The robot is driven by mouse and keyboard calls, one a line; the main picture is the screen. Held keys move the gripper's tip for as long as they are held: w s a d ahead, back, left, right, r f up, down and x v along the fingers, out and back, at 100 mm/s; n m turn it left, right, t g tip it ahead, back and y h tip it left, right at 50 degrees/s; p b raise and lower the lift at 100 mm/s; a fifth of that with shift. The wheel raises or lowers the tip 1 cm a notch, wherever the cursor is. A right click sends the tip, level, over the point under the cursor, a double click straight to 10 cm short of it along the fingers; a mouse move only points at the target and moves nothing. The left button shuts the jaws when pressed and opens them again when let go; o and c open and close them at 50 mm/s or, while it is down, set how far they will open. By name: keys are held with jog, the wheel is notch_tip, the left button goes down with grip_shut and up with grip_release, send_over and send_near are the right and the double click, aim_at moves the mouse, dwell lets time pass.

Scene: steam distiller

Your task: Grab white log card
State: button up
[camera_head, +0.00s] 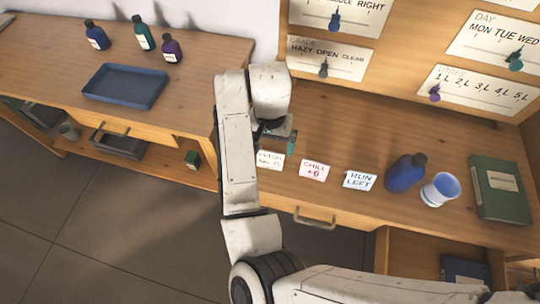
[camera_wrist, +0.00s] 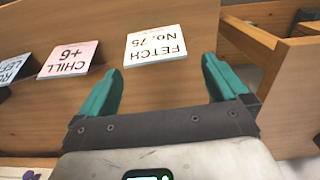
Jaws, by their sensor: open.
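A white card (camera_head: 270,160) reading "FETCH No. 75" stands or lies near the front edge of the desk, partly beside my arm in the head view. In the wrist view this white card (camera_wrist: 155,46) appears upside down, ahead of and between the fingertips, with a gap around it. My gripper (camera_wrist: 163,75) is open and empty, its two teal fingers apart. In the head view my gripper (camera_head: 290,146) is just above the desk, close to the card; only part of it shows.
A pinkish "CHILL +6" card (camera_head: 314,170) and a pale "RUN LEFT" card (camera_head: 360,180) are to the right. Beyond them are a blue bottle (camera_head: 405,173), a white-and-blue cup (camera_head: 440,189) and a green book (camera_head: 502,189). A panel with labelled switches (camera_head: 410,60) rises behind.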

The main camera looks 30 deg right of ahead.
aim_at(271, 153)
jog(key=shift+s+f+p, duration=0.2)
jog(key=shift+f+p, duration=0.1)
jog(key=shift+f, duration=2.3)
jog(key=c, duration=0.9)
jog(key=shift+r, duration=0.15)
